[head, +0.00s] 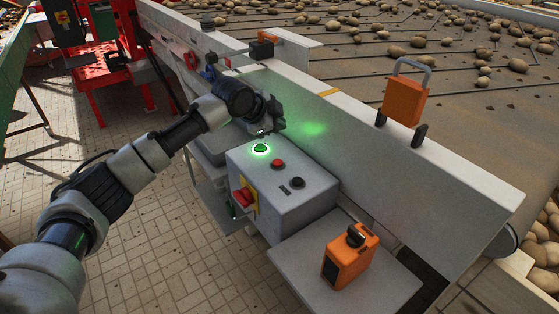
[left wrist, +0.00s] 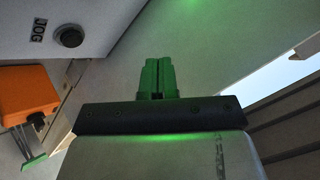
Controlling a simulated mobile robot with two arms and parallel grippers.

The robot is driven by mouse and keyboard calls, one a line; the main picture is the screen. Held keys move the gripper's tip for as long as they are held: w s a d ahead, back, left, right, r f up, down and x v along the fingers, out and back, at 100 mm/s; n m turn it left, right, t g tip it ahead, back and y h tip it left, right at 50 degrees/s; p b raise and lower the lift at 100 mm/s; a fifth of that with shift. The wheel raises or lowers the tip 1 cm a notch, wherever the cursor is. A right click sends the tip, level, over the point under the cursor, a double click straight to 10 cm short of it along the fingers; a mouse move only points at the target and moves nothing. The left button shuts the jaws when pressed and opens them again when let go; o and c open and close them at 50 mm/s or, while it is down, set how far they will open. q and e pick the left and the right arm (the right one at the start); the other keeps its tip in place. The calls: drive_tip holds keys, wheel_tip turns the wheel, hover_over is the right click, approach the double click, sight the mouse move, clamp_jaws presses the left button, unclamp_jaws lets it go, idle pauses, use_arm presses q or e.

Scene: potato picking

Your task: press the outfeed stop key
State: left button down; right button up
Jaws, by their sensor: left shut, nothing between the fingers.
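A grey control box (head: 283,195) stands beside the conveyor wall. On its top are a lit green key (head: 260,148), a red key (head: 278,164) and a black key (head: 297,182). No label naming an outfeed stop key is readable. A red emergency knob on a yellow plate (head: 243,197) is on the box's side. My left gripper (head: 266,132) is just beyond the green key, by the wall, with its fingers shut and empty. Its fingers (left wrist: 158,78) look green-lit in the left wrist view, where a black key (left wrist: 68,37) marked JOG shows. Contact with a key cannot be told.
An orange device (head: 350,258) sits on a grey shelf (head: 375,285) right of the box. An orange padlock-like block (head: 404,100) stands on the conveyor wall (head: 400,165). Potatoes lie on the conveyor belt (head: 340,60) behind. Tiled floor is clear at lower left.

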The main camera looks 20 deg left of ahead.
use_arm(q)
drive_tip(key=b, duration=0.8)
hover_over(278, 163)
wheel_tip(278, 163, down, 7)
drive_tip(key=shift+s+r, duration=0.1)
drive_tip(key=shift+r, duration=0.1)
wheel_tip(278, 163, down, 2)
drive_tip(key=shift+f, duration=0.15)
use_arm(e)
wheel_tip(278, 163, down, 8)
drive_tip(key=shift+w+a+r, duration=0.2)
drive_tip(key=shift+w, duration=0.05)
use_arm(q)
drive_tip(key=shift+d, duration=0.1)
use_arm(e)
drive_tip(key=shift+a, duration=0.15)
use_arm(q)
drive_tip(key=shift+f+p, duration=0.1)
drive_tip(key=shift+p, duration=0.2)
use_arm(e)
drive_tip(key=shift+r, duration=0.1)
